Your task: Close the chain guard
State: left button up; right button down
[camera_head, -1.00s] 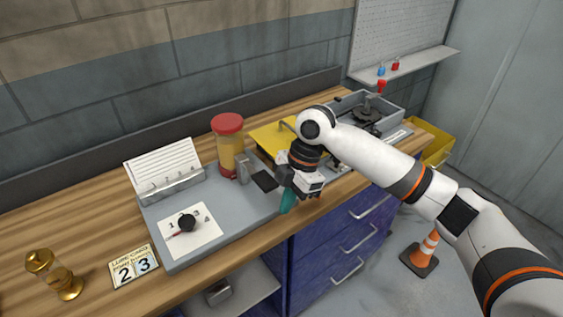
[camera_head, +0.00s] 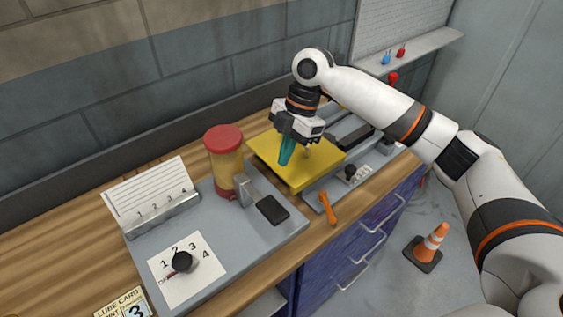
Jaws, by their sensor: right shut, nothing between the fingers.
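The yellow panel (camera_head: 322,165), which looks like the chain guard, lies about flat on the grey unit right of the red-lidded jar. My right gripper (camera_head: 286,158) points down over the panel, with its teal fingers shut and empty. The fingertips appear in front of the panel's surface; I cannot tell whether they touch it. The gripper and forearm hide the panel's back part and some of the grey housing (camera_head: 346,128) behind it. My left gripper is not in view.
The red-lidded jar (camera_head: 223,150) and a grey bracket (camera_head: 250,188) stand left of the panel. An orange-handled tool (camera_head: 327,206) lies at its front. A dial board (camera_head: 180,262) is at front left. A traffic cone (camera_head: 430,245) stands on the floor.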

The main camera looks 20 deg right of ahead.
jog(key=x, duration=0.3)
jog(key=p+x, duration=0.1)
jog(key=x, duration=0.2)
jog(key=s+p+x, duration=0.1)
jog(key=x, duration=0.1)
jog(key=shift+a+f, duration=0.2)
jog(key=shift+f, duration=0.1)
jog(key=d, duration=0.1)
jog(key=p, duration=0.1)
jog(key=w+d+p, duration=0.1)
jog(key=shift+w+d+f, duration=0.1)
jog(key=shift+d+f, duration=0.2)
jog(key=shift+f, duration=0.05)
jog(key=shift+w+d, duration=0.1)
jog(key=shift+d, duration=0.4)
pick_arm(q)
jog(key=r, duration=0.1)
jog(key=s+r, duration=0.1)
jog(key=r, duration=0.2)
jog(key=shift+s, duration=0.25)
pick_arm(e)
jog(key=shift+f, duration=0.15)
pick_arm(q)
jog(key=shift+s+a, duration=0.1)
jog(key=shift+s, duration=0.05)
